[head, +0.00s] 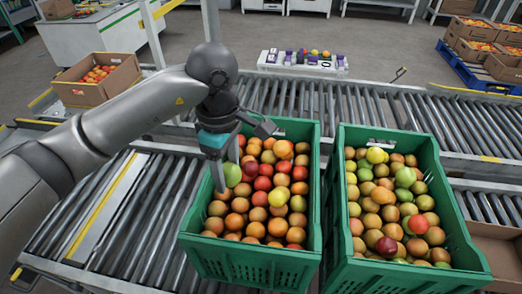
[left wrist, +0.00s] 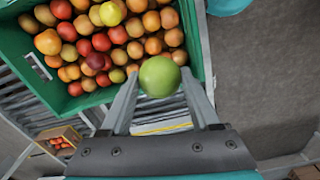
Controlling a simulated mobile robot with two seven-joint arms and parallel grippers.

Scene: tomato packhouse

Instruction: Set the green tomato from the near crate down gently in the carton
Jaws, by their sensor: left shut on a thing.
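My left gripper (head: 228,168) is shut on a green tomato (head: 232,174), at the left edge of the left green crate (head: 250,262). In the left wrist view the green tomato (left wrist: 159,77) sits between the fingertips of my left gripper (left wrist: 158,88), with the crate (left wrist: 95,104) beyond. The crate is full of red, orange and yellowish tomatoes. An open cardboard carton (head: 90,95) with red-orange tomatoes stands at the back left. Another carton (head: 498,245) is cut off at the right edge, and its visible inside looks empty. My right gripper is out of view.
A second green crate (head: 410,276) of mixed tomatoes stands just right of the first. Roller conveyors (head: 375,105) run behind and to the left (head: 130,220). A tray of small items (head: 302,62) is behind the crates. Boxes on a blue pallet (head: 475,68) are far right.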

